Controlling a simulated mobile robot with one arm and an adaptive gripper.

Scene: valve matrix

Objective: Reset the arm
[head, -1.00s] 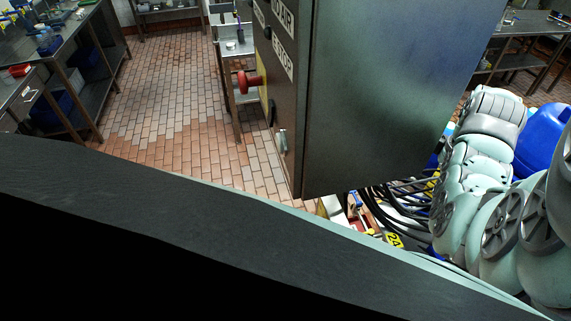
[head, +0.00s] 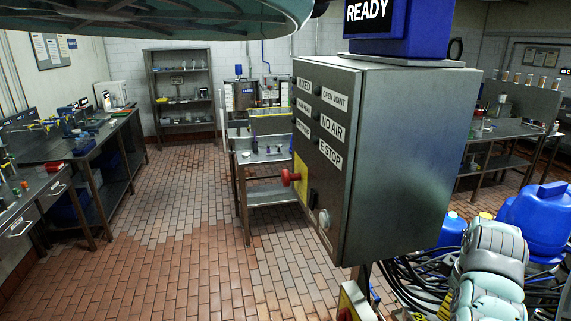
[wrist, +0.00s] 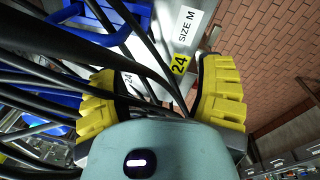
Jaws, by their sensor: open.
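My gripper (wrist: 160,98) shows in the wrist view with its two yellow ribbed fingers spread wide apart. It is open, and I see nothing held between the fingers. In the head view, pale green links of my arm (head: 490,275) show at the lower right, beside the control cabinet. My gripper itself is not visible in the head view.
A grey control cabinet (head: 400,150) with a red knob (head: 290,177) and a blue "READY" display (head: 385,25) stands close at centre right. Black cables (head: 415,285) hang below it. Blue containers (head: 540,218) stand at right. Benches (head: 85,150) line the left; the brick floor (head: 170,230) between is clear.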

